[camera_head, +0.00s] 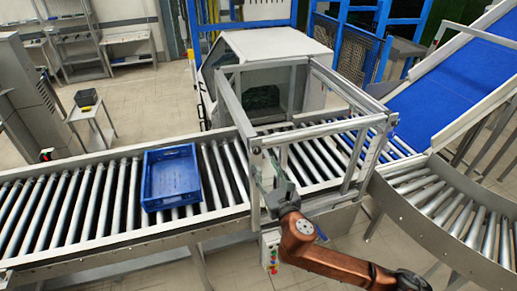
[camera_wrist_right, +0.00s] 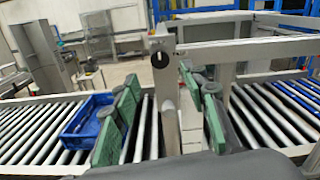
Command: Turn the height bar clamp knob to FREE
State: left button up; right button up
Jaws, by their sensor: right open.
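The clamp knob (camera_wrist_right: 160,60) is a small dark round knob on the upright post of the grey frame in the right wrist view. It has a pale mark, but I cannot read its setting. My right gripper (camera_wrist_right: 165,120) is open and empty, with green pads on its fingers. The knob shows beyond and above the gap between the fingertips, apart from them. In the head view my right gripper (camera_head: 268,178) is beside the near left post of the frame (camera_head: 254,200). I cannot make out the knob there. My left gripper is not in view.
A blue crate (camera_head: 148,204) sits on the roller conveyor (camera_head: 98,202), left of the frame. The frame's top bar (camera_head: 322,133) spans close to my right gripper. A control box with coloured buttons (camera_head: 268,250) is below. A blue belt (camera_head: 440,95) rises at the right.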

aim_at(257, 152)
jog(key=p+x, duration=0.1)
jog(key=x, duration=0.6)
jog(key=shift+w+a, duration=0.1)
jog(key=shift+w, duration=0.2)
grip_shut()
